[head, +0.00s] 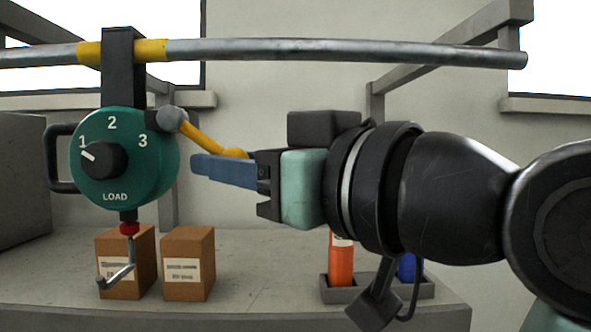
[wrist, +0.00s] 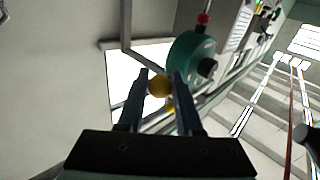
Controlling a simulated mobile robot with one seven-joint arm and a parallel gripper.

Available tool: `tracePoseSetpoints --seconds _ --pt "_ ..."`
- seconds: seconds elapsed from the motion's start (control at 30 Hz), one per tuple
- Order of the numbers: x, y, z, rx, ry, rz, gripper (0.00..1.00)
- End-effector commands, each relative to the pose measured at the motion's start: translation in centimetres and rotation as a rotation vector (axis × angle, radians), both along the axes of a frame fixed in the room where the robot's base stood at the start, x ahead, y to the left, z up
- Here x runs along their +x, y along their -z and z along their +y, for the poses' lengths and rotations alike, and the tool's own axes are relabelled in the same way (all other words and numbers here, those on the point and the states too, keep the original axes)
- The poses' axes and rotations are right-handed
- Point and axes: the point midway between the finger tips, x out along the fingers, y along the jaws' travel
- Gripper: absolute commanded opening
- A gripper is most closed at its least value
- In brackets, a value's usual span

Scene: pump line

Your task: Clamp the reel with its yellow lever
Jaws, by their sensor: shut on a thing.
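The green reel (head: 122,158) hangs by a black bracket from the overhead rail. Its dial shows 1, 2, 3 and LOAD, with the black knob's white mark toward 1. The yellow lever (head: 203,138) runs from a grey pivot at the reel's upper right, down and right to a yellow ball end. My gripper (head: 222,168) is shut on the lever's ball end; the blue fingers partly hide it. In the wrist view the yellow ball (wrist: 159,86) sits between the two fingers (wrist: 160,88), with the reel (wrist: 190,57) beyond.
The rail (head: 340,50) with a yellow band crosses above. A hook (head: 118,275) with a red collar hangs under the reel. Two brown boxes (head: 188,263) and a grey tray (head: 343,289) with an orange bottle (head: 341,262) and a blue item stand on the bench below.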

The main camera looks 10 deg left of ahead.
Motion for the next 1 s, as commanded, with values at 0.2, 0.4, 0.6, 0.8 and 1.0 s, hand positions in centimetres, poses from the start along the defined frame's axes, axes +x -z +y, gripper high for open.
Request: tracePoseSetpoints --seconds 0.2,0.4,0.6,0.8,1.0 --pt "-0.2 1.2 0.5 0.151 0.0 0.035 0.0" --pt "-0.4 1.9 1.2 0.299 0.001 0.079 0.0" --pt "-0.6 2.1 1.9 0.427 0.0 0.115 0.0" --pt "-0.8 2.1 2.4 0.514 0.0 0.142 0.0" --pt "-0.8 2.0 2.6 0.557 0.002 0.153 0.0"
